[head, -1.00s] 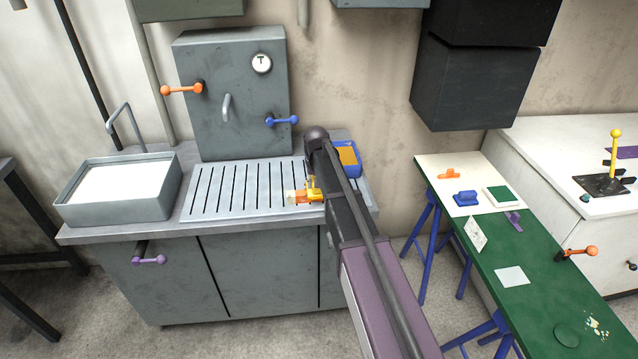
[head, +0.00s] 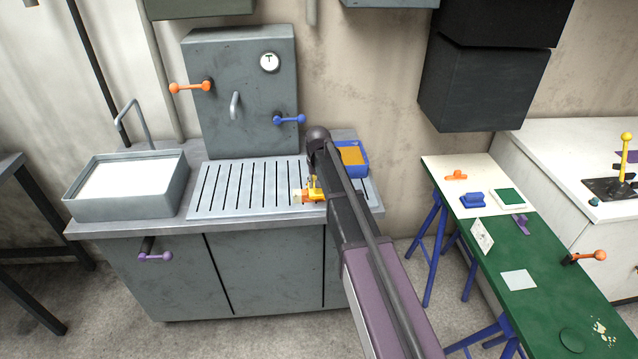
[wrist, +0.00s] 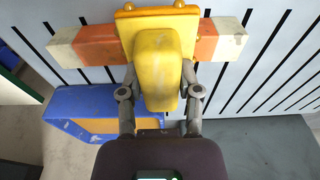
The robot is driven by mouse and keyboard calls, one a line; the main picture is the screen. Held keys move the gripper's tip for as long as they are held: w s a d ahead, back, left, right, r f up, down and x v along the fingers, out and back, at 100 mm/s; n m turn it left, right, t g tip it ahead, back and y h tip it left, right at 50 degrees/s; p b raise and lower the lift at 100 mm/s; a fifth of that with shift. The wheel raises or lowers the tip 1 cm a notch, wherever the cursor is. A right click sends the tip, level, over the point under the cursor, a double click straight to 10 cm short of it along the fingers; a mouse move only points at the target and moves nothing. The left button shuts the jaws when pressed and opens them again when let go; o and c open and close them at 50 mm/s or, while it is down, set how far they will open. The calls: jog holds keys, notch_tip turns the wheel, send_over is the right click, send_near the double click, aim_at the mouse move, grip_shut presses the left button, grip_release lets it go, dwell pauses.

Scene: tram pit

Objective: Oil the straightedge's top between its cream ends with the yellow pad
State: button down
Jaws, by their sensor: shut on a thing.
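My gripper (wrist: 160,108) is shut on the yellow pad (wrist: 157,68), gripping its raised handle. The pad's flat base lies across the straightedge's middle, on it or just above it; I cannot tell which. The straightedge is orange (wrist: 98,45) between its cream ends (wrist: 64,47), one of which also shows in the head view (head: 297,196). In the wrist view, more orange shows left of the pad than right of it. In the head view my arm hides the straightedge's right part, and the pad (head: 315,190) shows beside the arm. Oil on the top cannot be made out.
The straightedge is on the slotted metal drainer (head: 240,190). A blue tray (head: 364,166) with an amber inside stands close by, behind my arm. A sink (head: 125,190) is at the left. A green-topped bench (head: 530,270) with small items is at the right.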

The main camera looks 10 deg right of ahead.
aim_at(305, 191)
jog(key=shift+a, duration=0.1)
jog(key=shift+a, duration=0.7)
jog(key=shift+r, duration=0.15)
jog(key=shift+r+p, duration=0.3)
jog(key=shift+p, duration=0.15)
jog(key=shift+a, duration=0.15)
dwell(0.4)
jog(key=shift+w+a, duration=0.15)
jog(key=shift+a, duration=1.25)
jog(key=shift+f+b, duration=0.5)
jog(key=shift+d+r, duration=0.1)
jog(key=shift+d, duration=0.1)
